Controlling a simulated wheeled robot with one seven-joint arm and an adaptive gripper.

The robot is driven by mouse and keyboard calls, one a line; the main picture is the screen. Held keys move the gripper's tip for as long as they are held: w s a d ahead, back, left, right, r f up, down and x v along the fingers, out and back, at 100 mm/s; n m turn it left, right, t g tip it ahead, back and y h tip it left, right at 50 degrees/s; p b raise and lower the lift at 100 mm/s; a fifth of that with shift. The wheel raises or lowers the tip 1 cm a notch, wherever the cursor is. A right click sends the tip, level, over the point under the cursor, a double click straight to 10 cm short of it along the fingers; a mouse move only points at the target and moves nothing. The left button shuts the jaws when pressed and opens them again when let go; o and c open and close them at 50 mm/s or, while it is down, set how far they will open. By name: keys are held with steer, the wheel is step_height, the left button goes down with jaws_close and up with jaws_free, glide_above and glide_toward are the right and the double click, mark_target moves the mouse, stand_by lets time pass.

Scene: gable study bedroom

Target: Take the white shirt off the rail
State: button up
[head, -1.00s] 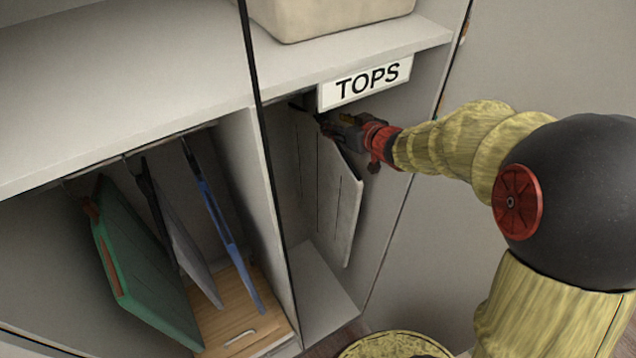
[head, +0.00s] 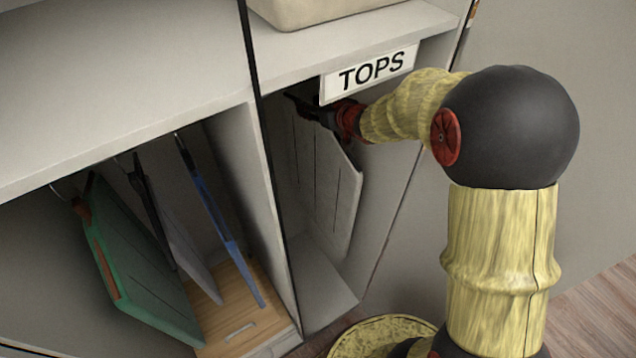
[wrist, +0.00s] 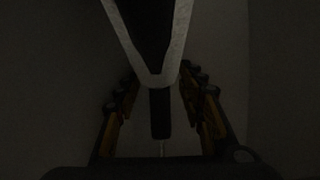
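The white shirt (head: 340,190) hangs as a flat panel in the right-hand compartment, under the TOPS sign. In the wrist view its pale V-shaped collar (wrist: 158,78) is at the top centre, with a dark hanger neck (wrist: 160,115) below it. My gripper (wrist: 162,112) has its fingers apart, one on each side of the hanger neck, with gaps showing. In the head view my gripper (head: 318,108) is at the top of the shirt, partly hidden by the sign. The rail over the shirt is hidden by the shelf.
The TOPS sign (head: 370,74) hangs from the shelf edge just above my wrist. A divider (head: 250,170) separates the left bay, where a green garment (head: 145,270), a grey one (head: 190,250) and a blue one (head: 215,220) hang. A beige bin (head: 330,8) sits above.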

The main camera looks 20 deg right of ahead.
steer(key=shift+r, duration=0.1)
steer(key=c, duration=0.3)
jaws_close()
stand_by(0.8)
